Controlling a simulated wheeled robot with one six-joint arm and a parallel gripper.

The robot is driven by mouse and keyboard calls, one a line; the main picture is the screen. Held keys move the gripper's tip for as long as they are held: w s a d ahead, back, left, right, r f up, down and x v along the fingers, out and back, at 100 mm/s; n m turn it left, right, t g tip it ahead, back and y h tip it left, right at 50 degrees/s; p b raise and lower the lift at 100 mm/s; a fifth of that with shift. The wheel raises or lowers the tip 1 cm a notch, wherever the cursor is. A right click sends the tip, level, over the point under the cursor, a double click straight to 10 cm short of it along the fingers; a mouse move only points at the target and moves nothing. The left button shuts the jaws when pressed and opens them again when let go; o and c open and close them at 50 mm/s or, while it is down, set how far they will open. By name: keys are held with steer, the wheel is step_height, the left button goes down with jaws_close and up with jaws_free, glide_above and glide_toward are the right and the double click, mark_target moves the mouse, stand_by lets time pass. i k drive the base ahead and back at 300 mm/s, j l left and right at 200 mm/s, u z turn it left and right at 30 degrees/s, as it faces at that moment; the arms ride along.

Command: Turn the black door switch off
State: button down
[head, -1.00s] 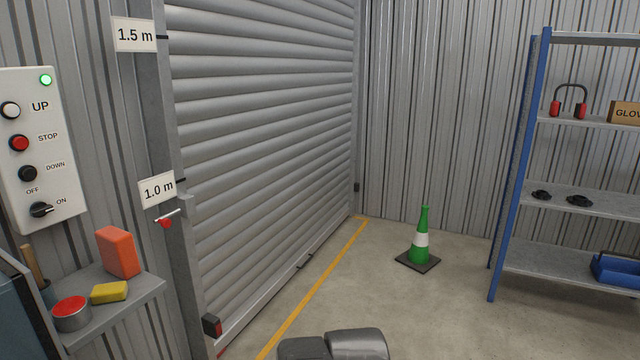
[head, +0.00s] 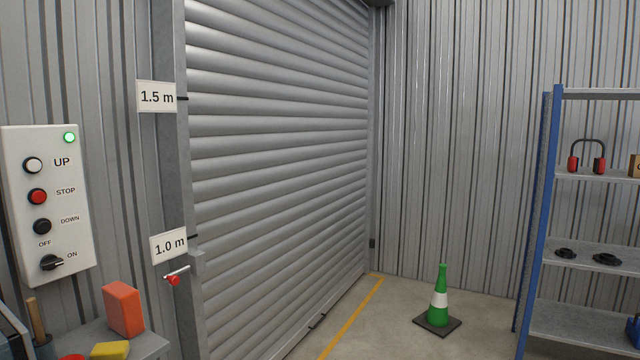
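The black door switch (head: 51,262) is a rotary knob at the bottom of the white control panel (head: 82,270) on the left wall in the head view. Its pointer is turned to the right, toward the ON label; the OFF label is above it. A green lamp (head: 69,137) is lit at the panel's top. A white UP button (head: 33,165), a red STOP button (head: 37,196) and a black DOWN button (head: 42,226) sit above the switch. My gripper is not in view.
The grey roller door (head: 275,170) is down. A shelf by the wall below the panel holds an orange block (head: 123,309) and a yellow sponge (head: 110,350). A green cone (head: 439,300) stands on the floor. A blue-post rack (head: 537,220) is at right.

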mark_target(49, 262)
steer(key=u, duration=1.65)
